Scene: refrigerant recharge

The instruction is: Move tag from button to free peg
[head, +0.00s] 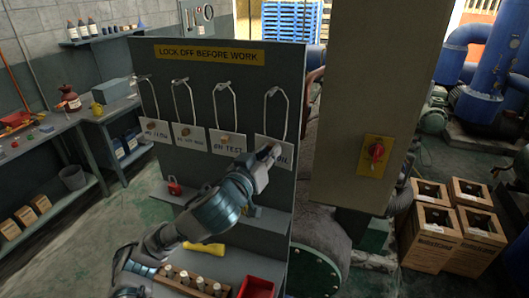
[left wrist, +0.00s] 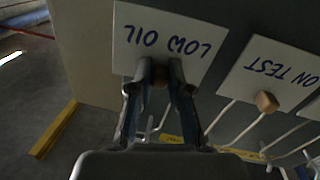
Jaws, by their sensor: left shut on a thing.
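The white LOW OIL tag (head: 281,152) is at the right end of a row of tags on the grey board. It hangs below a wire loop (head: 276,112) in the head view. My left gripper (head: 272,153) is at this tag, shut on its small wooden knob; the tag's face shows upside down in the left wrist view (left wrist: 165,40). The ON TEST tag (head: 228,144) and two more tags hang to its left, each under a wire loop. The red button (head: 376,150) on its yellow plate shows no tag on it. My right gripper is not in view.
A shelf below the tags holds a red padlock (head: 174,187). A yellow-handled tool (head: 204,247), a wooden block with several cylinders and a red bin (head: 257,288) lie lower down. The grey cabinet (head: 361,60) stands close to the board's right.

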